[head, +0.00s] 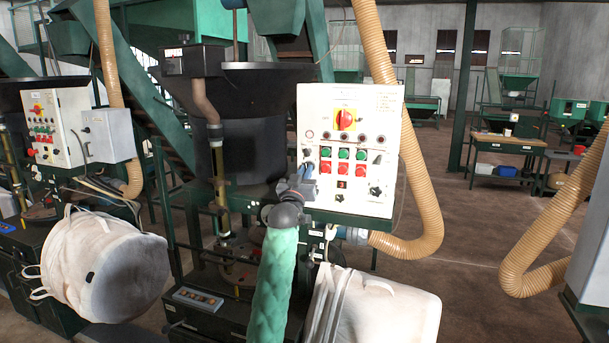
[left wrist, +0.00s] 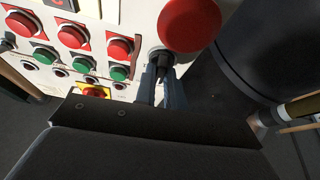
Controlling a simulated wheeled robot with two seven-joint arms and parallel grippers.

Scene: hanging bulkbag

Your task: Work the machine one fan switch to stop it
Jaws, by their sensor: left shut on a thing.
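The white control panel (head: 350,150) of the middle machine faces me, with a red and yellow main switch (head: 345,119) and rows of green and red buttons (head: 342,161). My left gripper (head: 308,168) is at the panel's left side, beside the button columns. In the left wrist view its fingers (left wrist: 161,82) are shut on a small black switch (left wrist: 160,62) on the panel face. I cannot read its label or its turned position. A large red button (left wrist: 190,24) is close beside the fingers. The right gripper is not in view.
Bulk bags hang at left (head: 108,268) and below the panel (head: 375,308). A tan hose (head: 418,190) curves past the panel's right side. A dark hopper (head: 240,130) stands behind the gripper. Another panel (head: 55,125) is at far left. Open floor lies at right.

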